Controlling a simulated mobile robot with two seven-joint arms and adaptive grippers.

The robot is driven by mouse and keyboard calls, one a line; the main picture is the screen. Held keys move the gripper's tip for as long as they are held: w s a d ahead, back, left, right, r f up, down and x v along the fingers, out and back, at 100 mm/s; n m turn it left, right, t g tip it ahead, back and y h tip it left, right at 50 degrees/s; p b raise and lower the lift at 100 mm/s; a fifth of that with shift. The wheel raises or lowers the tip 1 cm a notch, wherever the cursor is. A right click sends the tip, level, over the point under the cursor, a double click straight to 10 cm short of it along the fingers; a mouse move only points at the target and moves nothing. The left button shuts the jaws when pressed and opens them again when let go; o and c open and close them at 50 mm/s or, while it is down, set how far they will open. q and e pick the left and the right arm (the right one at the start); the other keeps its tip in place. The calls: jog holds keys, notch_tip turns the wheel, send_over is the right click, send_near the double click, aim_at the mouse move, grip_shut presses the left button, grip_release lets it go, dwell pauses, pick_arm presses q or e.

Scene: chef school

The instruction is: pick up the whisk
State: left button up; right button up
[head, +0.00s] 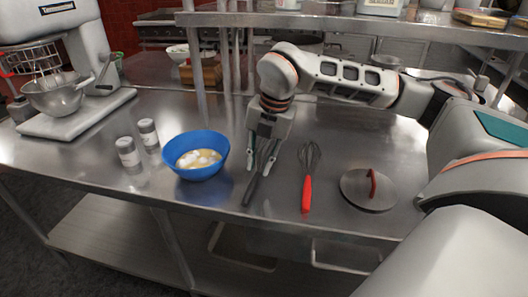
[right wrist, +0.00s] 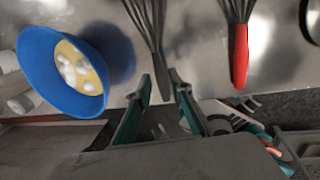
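A dark-handled whisk (head: 250,190) lies on the steel table to the right of the blue bowl, its upper part mostly hidden by my right gripper (head: 259,171). In the right wrist view, this whisk's wires (right wrist: 150,25) run up and its handle lies between my two fingers. The fingers are apart, with gaps beside the handle. Whether they touch the table is unclear. A second whisk with a red handle (head: 306,193) lies to the right, clear of the gripper; it also shows in the right wrist view (right wrist: 239,55). My left gripper is not in view.
A blue bowl (head: 180,163) with eggs stands just left of the gripper. Two shakers (head: 128,153) stand farther left, near a stand mixer (head: 62,97). A round metal lid (head: 355,195) lies at right. The table's front edge is close to the whisk handles.

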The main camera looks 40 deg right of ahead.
aim_at(254, 181)
jog(key=f, duration=0.2)
jog(key=a+f, duration=0.1)
jog(key=f, duration=0.2)
jog(key=shift+w+a+f, duration=0.2)
jog(key=shift+w+f, duration=0.1)
grip_shut()
